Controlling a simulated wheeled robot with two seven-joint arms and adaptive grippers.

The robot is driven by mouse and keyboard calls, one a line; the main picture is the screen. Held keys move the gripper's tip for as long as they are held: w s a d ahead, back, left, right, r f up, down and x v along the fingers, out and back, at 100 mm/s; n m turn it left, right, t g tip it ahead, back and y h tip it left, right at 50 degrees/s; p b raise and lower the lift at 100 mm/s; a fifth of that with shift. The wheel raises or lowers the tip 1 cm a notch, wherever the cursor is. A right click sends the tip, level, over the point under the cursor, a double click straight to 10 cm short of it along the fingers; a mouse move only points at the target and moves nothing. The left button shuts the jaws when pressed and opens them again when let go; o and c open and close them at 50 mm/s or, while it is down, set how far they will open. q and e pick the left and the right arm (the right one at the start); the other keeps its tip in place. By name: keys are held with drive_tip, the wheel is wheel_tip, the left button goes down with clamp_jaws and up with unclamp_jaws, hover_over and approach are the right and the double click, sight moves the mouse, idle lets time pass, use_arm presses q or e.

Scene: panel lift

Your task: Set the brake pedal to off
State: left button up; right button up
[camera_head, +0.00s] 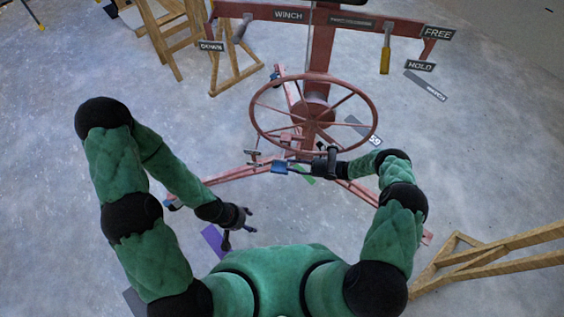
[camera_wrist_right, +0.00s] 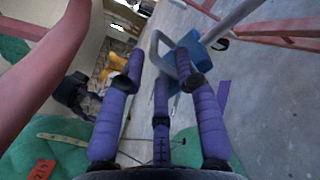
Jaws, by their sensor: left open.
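A blue part (camera_head: 281,167), which may be the brake pedal, sits low at the winch frame, below the red wheel. In the right wrist view a blue piece (camera_wrist_right: 207,48) with a grey bar and bent grey loop lies just beyond the fingertips. My right gripper (camera_head: 303,167) is beside the blue part; in its wrist view the purple fingers (camera_wrist_right: 160,75) stand apart, with the grey loop between or just past their tips. Contact is unclear. My left gripper (camera_head: 243,229) is open and empty above the floor at lower left. A small tag (camera_head: 252,153) beside the frame is unreadable.
The red spoked wheel (camera_head: 312,112) stands over the red legs (camera_head: 235,174). The crossbar carries WINCH (camera_head: 288,15), FREE (camera_head: 438,32), HOLD (camera_head: 420,66) and DOWN (camera_head: 211,47) signs. Wooden trestles stand at back left (camera_head: 166,40) and lower right (camera_head: 490,258). Grey floor is open at far right.

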drive_tip(key=shift+v, duration=2.65)
